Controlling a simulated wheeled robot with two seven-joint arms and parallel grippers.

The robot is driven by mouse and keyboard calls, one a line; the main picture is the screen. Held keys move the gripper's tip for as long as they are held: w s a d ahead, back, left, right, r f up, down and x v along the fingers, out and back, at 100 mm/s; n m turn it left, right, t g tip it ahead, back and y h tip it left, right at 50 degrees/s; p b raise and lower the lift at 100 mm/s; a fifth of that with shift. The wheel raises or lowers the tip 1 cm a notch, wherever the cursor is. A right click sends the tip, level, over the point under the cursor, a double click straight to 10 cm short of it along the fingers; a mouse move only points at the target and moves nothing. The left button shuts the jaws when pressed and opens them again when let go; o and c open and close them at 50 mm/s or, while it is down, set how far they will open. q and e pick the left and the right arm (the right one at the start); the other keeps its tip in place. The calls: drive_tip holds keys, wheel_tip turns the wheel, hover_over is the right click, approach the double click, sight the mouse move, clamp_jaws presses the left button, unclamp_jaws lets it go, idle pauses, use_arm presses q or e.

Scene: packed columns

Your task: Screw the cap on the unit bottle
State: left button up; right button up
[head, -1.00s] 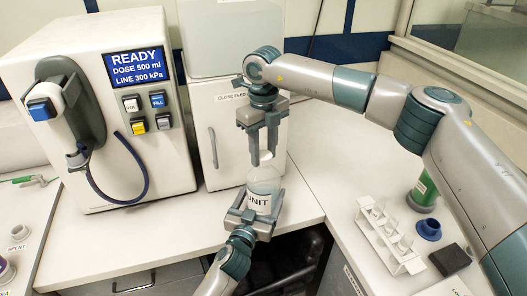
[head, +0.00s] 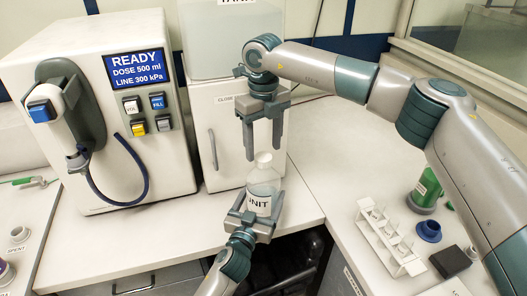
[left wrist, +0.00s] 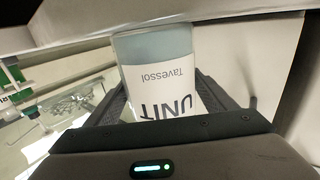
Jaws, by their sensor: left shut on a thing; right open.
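The unit bottle (head: 262,182) is clear with a white label reading UNIT and stands upright in my left gripper (head: 258,208), which is shut around its lower part. The left wrist view shows the bottle (left wrist: 165,75) between the fingers, its label upside down. A white cap (head: 263,159) sits on the bottle's top; how tight it is cannot be told.
A dosing machine (head: 150,120) with a READY screen and a hose stands at the left. A white cabinet (head: 225,140) is behind the bottle. A vial rack (head: 390,238), a blue ring-shaped part (head: 428,231) and a green bottle (head: 427,190) stand on the right counter.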

wheel_tip(320, 180, up, 9)
idle(0.3)
use_arm(q)
drive_tip(key=o, duration=2.2)
drive_tip(key=shift+s, duration=0.1)
use_arm(e)
drive_tip(key=shift+f, duration=0.1)
wheel_tip(320, 180, down, 4)
drive_tip(key=b, duration=0.4)
drive_tip(key=shift+f, duration=0.1)
use_arm(q)
drive_tip(key=shift+v, duration=8.65)
drive_tip(key=shift+s, duration=0.1)
use_arm(e)
drive_tip(key=shift+f, duration=0.15)
